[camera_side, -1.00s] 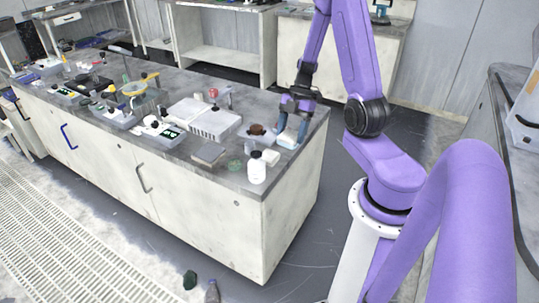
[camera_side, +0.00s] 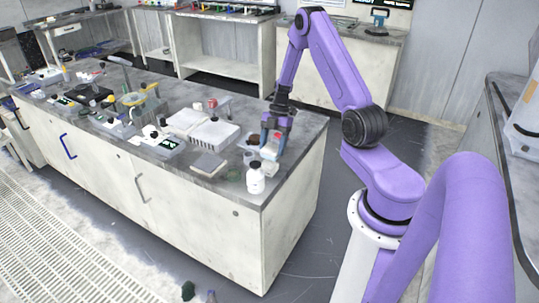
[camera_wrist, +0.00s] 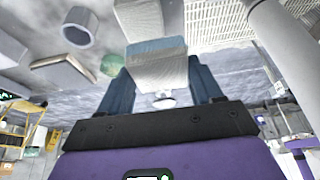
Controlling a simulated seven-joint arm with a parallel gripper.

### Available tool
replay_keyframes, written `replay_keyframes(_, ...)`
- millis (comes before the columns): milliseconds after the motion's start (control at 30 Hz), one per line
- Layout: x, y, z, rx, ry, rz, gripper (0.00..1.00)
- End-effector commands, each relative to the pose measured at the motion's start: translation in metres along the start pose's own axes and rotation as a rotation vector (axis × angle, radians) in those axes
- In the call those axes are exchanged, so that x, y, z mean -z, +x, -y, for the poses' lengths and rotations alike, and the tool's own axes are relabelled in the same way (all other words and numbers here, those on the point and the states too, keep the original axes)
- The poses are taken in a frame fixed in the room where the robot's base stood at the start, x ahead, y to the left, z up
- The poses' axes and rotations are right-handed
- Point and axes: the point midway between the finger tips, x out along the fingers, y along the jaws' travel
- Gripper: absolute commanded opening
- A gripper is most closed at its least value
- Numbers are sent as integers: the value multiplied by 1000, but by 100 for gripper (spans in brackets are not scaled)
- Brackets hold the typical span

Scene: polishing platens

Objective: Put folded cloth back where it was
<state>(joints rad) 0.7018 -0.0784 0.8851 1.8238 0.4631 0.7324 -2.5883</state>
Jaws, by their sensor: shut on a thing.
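My gripper (camera_wrist: 163,85) is shut on the folded cloth (camera_wrist: 160,72), a pale, ribbed block with a blue band, held between the two blue fingers in the wrist view. In the side view, my gripper (camera_side: 273,139) is low over the right end of the bench, just behind the white bottle (camera_side: 256,180). The cloth there is small and partly hidden by the fingers. I cannot tell whether it touches the bench top.
A green lump (camera_wrist: 112,65) and a flat grey block (camera_side: 209,165) lie left of the gripper. White trays (camera_side: 213,134) stand farther left. The bench's right end (camera_side: 305,135) is clear.

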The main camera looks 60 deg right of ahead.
Motion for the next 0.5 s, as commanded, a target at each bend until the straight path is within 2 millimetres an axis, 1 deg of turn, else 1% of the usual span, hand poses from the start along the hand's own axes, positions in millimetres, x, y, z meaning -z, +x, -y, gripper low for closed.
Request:
replay_keyframes(33, -4, 6, -4, 2, 0, -1, 26)
replay_keyframes(100, -9, 10, -9, 1, 0, -1, 26)
replay_keyframes(367, -19, 20, -18, 0, 0, 1, 26)
replay_keyframes(500, -26, 37, -18, 2, 0, -1, 26)
